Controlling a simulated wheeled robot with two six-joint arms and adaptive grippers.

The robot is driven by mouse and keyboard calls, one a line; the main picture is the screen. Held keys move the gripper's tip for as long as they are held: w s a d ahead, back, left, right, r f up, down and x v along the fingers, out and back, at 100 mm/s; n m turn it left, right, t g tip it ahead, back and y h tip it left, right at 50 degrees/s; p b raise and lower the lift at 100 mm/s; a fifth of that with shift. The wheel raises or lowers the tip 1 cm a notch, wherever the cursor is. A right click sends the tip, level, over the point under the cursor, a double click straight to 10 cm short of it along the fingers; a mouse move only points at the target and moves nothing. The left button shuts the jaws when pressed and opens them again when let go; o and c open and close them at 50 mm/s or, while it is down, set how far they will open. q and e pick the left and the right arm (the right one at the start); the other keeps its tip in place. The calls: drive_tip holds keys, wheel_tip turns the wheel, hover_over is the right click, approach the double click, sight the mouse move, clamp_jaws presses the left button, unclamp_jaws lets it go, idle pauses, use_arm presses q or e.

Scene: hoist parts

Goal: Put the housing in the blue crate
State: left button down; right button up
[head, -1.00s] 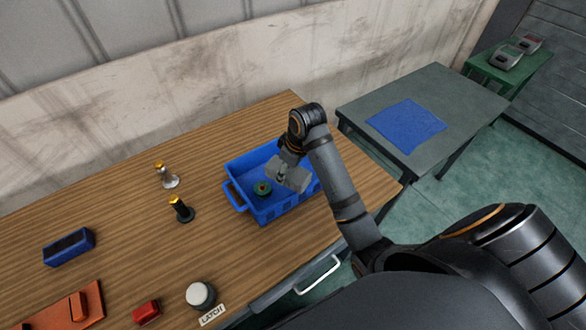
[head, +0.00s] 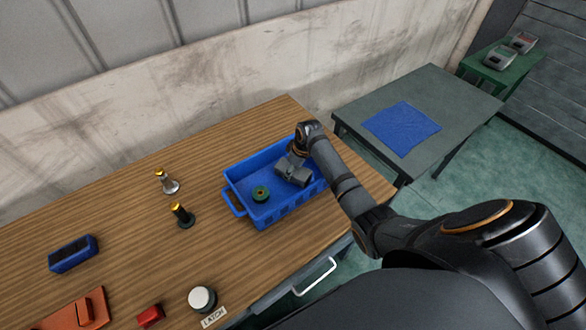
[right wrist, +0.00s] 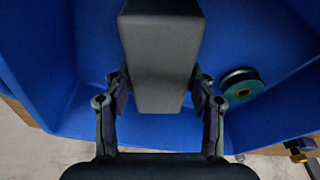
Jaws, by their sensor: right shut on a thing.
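The housing is a grey block (head: 299,178) in the right part of the blue crate (head: 275,213), within its walls. The housing (right wrist: 160,62) fills the upper middle of the right wrist view, with blue crate walls (right wrist: 50,60) around it. My right gripper (right wrist: 160,88) is shut on the housing, one finger on each side. In the head view my right gripper (head: 291,164) is low in the crate. I cannot tell whether the housing touches the crate floor. My left gripper is not in view.
A green spool-like part (head: 260,193) lies in the crate, left of the housing. A blue box (head: 73,254), red block (head: 151,316) and white button (head: 202,298) are on the table. A grey table (head: 450,100) stands right.

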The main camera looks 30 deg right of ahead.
sight(300, 172)
drive_tip(key=shift+f, duration=0.25)
drive_tip(key=shift+w+f, duration=0.1)
drive_tip(key=shift+f, duration=0.05)
drive_tip(key=shift+f, duration=0.15)
drive_tip(key=o, duration=1.1)
drive_tip(key=shift+c, duration=0.2)
drive_tip(key=shift+r, duration=0.4)
drive_tip(key=b+v, duration=0.1)
drive_tip(key=v, duration=1)
drive_tip(key=shift+s+r, duration=0.2)
drive_tip(key=shift+r, duration=0.05)
drive_tip(key=shift+d, duration=0.1)
